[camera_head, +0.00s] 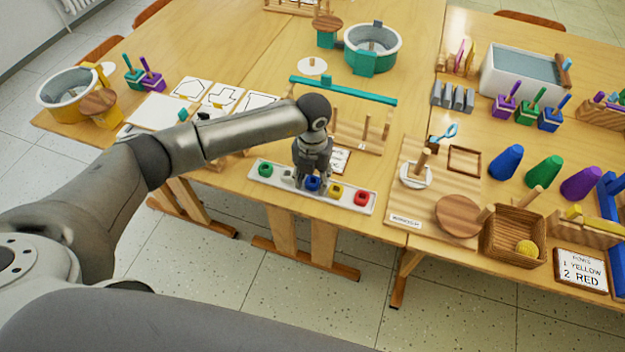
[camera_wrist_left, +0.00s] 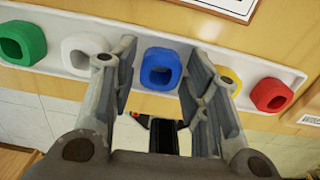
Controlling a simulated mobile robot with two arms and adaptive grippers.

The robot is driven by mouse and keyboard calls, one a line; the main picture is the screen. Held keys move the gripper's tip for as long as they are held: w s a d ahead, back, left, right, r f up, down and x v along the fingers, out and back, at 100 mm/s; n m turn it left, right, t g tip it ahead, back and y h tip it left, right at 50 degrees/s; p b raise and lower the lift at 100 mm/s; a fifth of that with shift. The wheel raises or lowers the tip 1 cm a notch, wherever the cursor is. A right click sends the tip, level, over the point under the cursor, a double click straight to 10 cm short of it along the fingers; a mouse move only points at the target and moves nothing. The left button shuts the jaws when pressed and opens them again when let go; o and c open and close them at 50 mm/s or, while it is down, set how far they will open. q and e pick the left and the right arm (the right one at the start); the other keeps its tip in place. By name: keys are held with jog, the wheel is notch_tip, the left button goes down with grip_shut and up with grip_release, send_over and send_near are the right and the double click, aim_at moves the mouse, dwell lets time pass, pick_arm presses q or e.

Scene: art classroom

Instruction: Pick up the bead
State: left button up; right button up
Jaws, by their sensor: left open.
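A white tray (camera_head: 345,200) near the table's front edge holds a row of beads. From left to right these are a green bead (camera_head: 265,170), a white bead, a blue bead (camera_head: 313,184), a yellow bead (camera_head: 336,190) and a red bead (camera_head: 361,198). My left gripper (camera_head: 312,176) points down over the tray's middle. In the left wrist view its open fingers stand on either side of the blue bead (camera_wrist_left: 161,69), with nothing gripped. The white bead (camera_wrist_left: 84,54) is just outside the left finger, and the yellow bead is partly hidden behind the right finger.
A wooden peg rack with a teal bar (camera_head: 342,90) stands behind the tray. A board with a round wooden disc (camera_head: 458,215) and a wicker basket (camera_head: 514,235) with a yellow ball are to the right. White shape cards (camera_head: 191,88) lie to the left.

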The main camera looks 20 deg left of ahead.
pick_arm(q)
jog(key=shift+f, duration=0.1)
jog(key=c, duration=0.5)
jog(key=shift+o, duration=0.2)
jog(key=shift+r, duration=0.45)
notch_tip(320, 180, up, 2)
jog(key=shift+r, duration=0.1)
jog(key=s+d+r+b, duration=0.2)
jog(key=s+d+r, duration=0.1)
jog(key=s+r, duration=0.7)
jog(key=s, duration=0.3)
jog(key=shift+s+d+b, duration=0.15)
jog(key=shift+s+b, duration=0.15)
